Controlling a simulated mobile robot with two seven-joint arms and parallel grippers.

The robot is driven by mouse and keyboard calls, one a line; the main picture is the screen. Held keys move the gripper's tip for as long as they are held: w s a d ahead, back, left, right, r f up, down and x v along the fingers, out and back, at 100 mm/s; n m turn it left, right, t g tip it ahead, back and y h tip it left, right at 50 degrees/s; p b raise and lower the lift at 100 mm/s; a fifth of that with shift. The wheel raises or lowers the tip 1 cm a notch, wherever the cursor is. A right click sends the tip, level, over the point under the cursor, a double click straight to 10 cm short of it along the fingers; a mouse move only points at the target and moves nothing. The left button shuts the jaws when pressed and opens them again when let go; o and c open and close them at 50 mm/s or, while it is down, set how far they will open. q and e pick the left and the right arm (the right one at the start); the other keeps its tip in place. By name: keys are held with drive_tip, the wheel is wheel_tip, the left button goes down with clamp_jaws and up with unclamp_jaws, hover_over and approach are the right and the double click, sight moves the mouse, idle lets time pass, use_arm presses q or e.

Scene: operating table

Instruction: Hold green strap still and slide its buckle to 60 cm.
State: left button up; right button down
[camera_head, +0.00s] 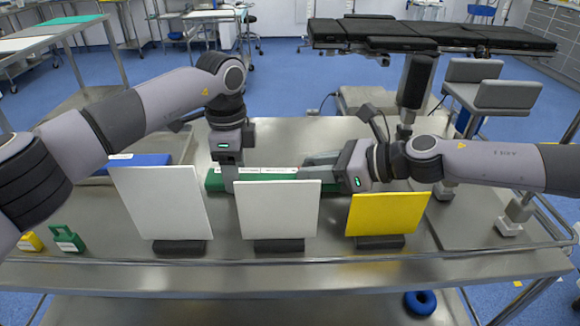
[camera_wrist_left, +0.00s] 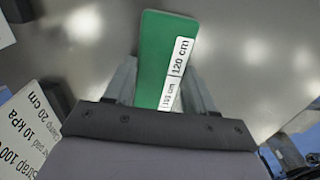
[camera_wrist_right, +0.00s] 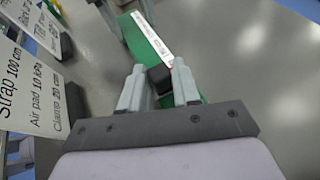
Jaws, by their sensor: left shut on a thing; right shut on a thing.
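The green strap (camera_head: 213,182) lies along the steel table, partly hidden behind the middle white card. Its white scale shows 120 cm and 110 cm in the left wrist view (camera_wrist_left: 153,45). My left gripper (camera_head: 230,184) points down and is shut on the strap near its left end. A small dark buckle (camera_wrist_right: 160,76) sits around the strap, with a red mark beside the scale. My right gripper (camera_head: 306,162) reaches in from the right and is shut on the buckle. The scale reading at the buckle is too small to tell.
Two white cards (camera_head: 162,203) (camera_head: 278,212) and a yellow card (camera_head: 388,214) stand along the front. One card reads "Strap 100 cm" in the right wrist view (camera_wrist_right: 20,95). A blue item (camera_head: 133,163) lies behind the left card. Green (camera_head: 66,239) and yellow (camera_head: 31,242) pieces lie front left.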

drive_tip(key=shift+d, duration=1.6)
drive_tip(key=shift+w, duration=0.1)
drive_tip(key=c, duration=0.8)
unclamp_jaws()
drive_tip(key=shift+a, duration=0.1)
